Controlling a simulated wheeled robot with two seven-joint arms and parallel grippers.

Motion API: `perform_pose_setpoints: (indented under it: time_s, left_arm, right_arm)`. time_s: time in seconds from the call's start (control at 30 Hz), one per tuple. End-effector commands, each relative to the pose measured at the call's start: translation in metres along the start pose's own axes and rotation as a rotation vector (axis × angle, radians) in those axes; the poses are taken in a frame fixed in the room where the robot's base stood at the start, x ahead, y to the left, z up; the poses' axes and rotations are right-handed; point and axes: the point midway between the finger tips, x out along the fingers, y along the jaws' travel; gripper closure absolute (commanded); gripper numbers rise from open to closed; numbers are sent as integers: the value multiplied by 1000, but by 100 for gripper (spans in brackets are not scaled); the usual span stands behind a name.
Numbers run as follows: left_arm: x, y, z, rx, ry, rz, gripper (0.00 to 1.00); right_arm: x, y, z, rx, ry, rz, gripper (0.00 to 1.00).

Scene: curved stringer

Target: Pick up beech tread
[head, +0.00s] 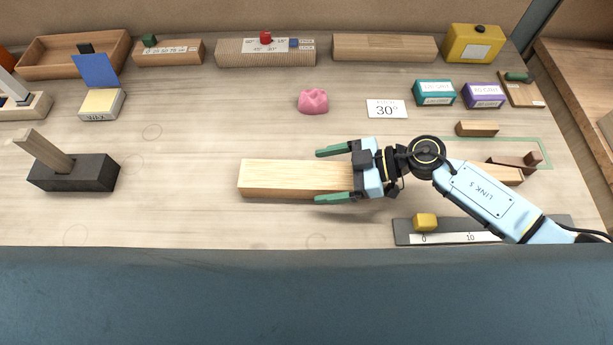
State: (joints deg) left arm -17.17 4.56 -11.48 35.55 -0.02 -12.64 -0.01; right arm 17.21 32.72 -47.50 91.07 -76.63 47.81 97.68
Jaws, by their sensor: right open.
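A long pale wooden block (290,178) lies flat at the middle of the bench. It looks like the beech tread, though no label shows on it. My right gripper (334,175) comes in from the right with its jaws open. Its two green fingers point left, one beyond the block's far edge and one at its near edge, so they straddle its right part in the picture. I cannot tell how high the fingers are above the bench. The block's right end is hidden by the gripper. My left gripper is out of view.
Small wooden blocks (478,128) lie behind my right arm. A dark block with a slanted wooden piece (72,172) stands at left. A pink lump (313,101) and a 30° card (387,109) lie behind.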

Motion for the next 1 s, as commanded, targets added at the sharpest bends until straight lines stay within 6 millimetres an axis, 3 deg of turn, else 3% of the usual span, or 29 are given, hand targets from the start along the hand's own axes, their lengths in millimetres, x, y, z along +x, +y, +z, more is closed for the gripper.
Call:
perform_pose_setpoints:
  time_s: [0.27, 0.8, 1.0]
  left_arm:
    - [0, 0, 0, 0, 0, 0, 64]
    - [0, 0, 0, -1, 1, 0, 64]
    - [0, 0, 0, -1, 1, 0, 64]
  right_arm:
    - [4, 0, 0, -1, -2, 1, 13]
    - [4, 0, 0, -1, -1, 1, 81]
    - [4, 1, -2, -3, 3, 2, 81]
